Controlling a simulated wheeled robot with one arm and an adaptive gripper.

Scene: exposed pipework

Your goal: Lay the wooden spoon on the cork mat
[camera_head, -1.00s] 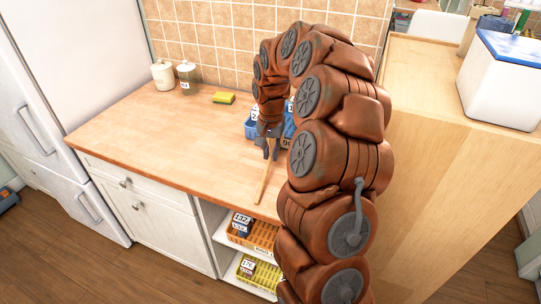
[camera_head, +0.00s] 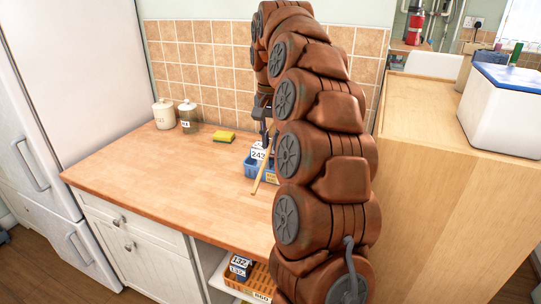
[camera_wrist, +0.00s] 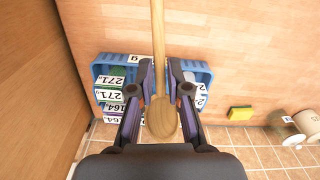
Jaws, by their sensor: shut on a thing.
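The wooden spoon (camera_head: 262,172) hangs from my gripper (camera_head: 266,138) in the head view, tilted, its pale handle pointing down toward the counter. In the wrist view my gripper (camera_wrist: 161,78) is shut on the spoon (camera_wrist: 162,118). The fingers close on the handle near the bowl. The oval bowl lies on the palm side and the handle runs out past the top edge. Whether the handle's end touches the counter is unclear. No cork mat can be made out; my arm hides part of the counter.
A blue crate (camera_wrist: 104,66) of labelled boxes stands on the counter (camera_head: 165,190) beneath my gripper. A yellow-green sponge (camera_head: 223,137) and two jars (camera_head: 188,117) stand near the tiled wall. The counter's left and middle are clear. A tall wooden cabinet (camera_head: 428,130) stands right.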

